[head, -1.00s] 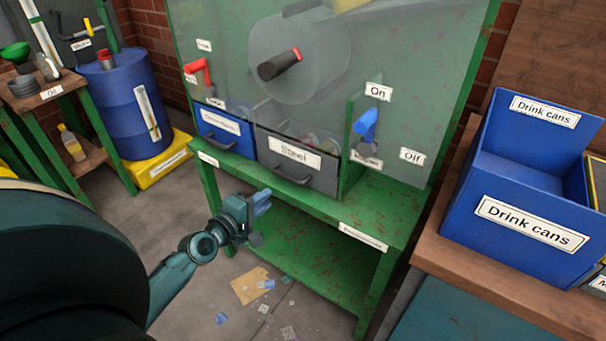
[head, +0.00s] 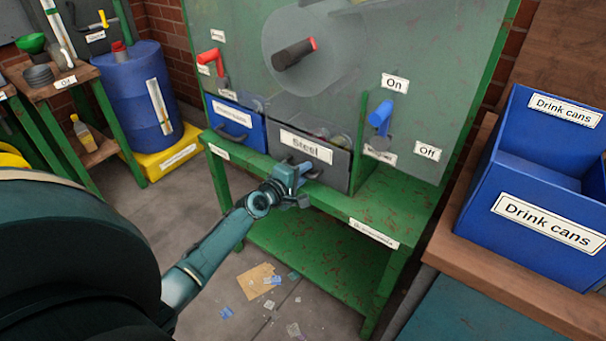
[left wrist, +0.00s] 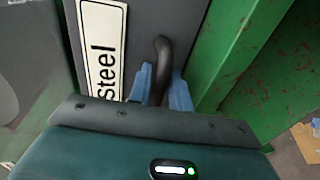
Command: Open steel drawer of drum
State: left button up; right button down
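The grey steel drawer (head: 337,177), labelled "Steel", sits under the round drum (head: 318,60) on the green bench. It looks closed, with some pieces visible behind its top edge. My left gripper (head: 306,170) is at the drawer's front, over its dark handle. In the left wrist view, the curved handle (left wrist: 162,52) passes between the two blue fingertips (left wrist: 160,82) of my left gripper. The fingers stand apart on either side of it; firm contact is not clear. My right gripper is not in view.
A blue drawer (head: 238,126) adjoins on the left. A blue lever (head: 380,114) stands between "On" and "Off" labels on the right, a red lever (head: 210,58) on the left. Blue drink-can bins (head: 490,235) stand at right. Scraps lie on the floor.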

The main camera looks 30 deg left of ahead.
pick_arm(q)
jog(key=shift+c, duration=0.2)
grip_shut()
